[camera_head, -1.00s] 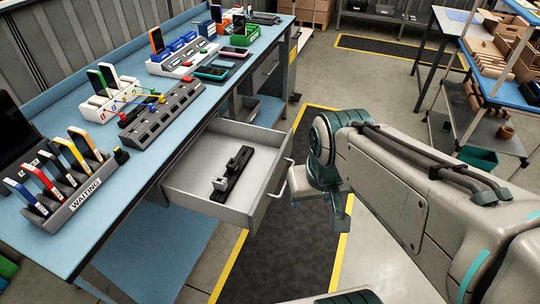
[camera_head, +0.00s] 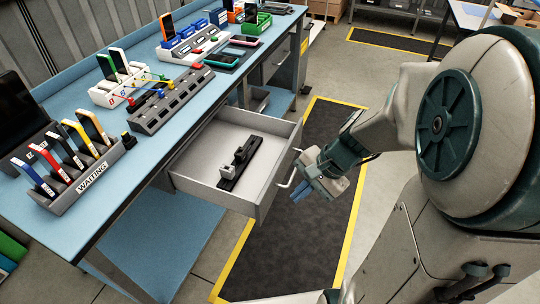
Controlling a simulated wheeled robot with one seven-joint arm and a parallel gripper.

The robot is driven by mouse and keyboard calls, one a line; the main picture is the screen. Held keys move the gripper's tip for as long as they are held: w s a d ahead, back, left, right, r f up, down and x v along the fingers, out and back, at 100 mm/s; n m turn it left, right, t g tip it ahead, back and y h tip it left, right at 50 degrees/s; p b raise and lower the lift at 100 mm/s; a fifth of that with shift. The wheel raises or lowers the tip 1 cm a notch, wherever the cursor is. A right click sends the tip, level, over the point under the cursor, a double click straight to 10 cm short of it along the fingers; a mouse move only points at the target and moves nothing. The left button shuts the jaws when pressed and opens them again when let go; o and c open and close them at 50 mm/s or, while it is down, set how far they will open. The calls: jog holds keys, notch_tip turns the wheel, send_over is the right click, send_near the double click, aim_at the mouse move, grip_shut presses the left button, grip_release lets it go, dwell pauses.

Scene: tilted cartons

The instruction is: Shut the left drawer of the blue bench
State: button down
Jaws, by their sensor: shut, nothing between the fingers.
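The blue bench (camera_head: 165,160) runs from the lower left to the upper middle. Its grey drawer (camera_head: 212,158) stands pulled out toward the aisle, with a black device lying inside. The drawer's front panel carries a pale bar handle (camera_head: 289,170). My gripper (camera_head: 306,186) is shut and empty, just to the right of the handle in the picture, outside the drawer front. I cannot tell whether it touches the handle.
On the bench top stand a WAITING rack (camera_head: 75,180) of phones, a grey charging strip (camera_head: 172,100) and several trays. A dark floor mat (camera_head: 290,240) with yellow edges lies below the drawer. The mat is clear.

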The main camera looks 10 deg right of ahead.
jog(key=w+d+f+m+t+y+b, duration=0.1)
jog(key=w+d+f+m+y, duration=0.1)
jog(key=w+f+m, duration=0.4)
jog(key=m+t+b, duration=0.2)
jog(key=m+t, duration=0.1)
jog(key=m, duration=0.5)
send_near(269, 200)
notch_tip(269, 200, down, 4)
jog(key=shift+w+a+f+p, duration=0.1)
jog(key=shift+w+a+p, duration=0.25)
jog(key=shift+w+a, duration=0.35)
jog(key=shift+w+a+f+p, duration=0.1)
jog(key=shift+w+a+p, duration=0.3)
jog(key=shift+a, duration=0.6)
jog(key=shift+w, duration=0.1)
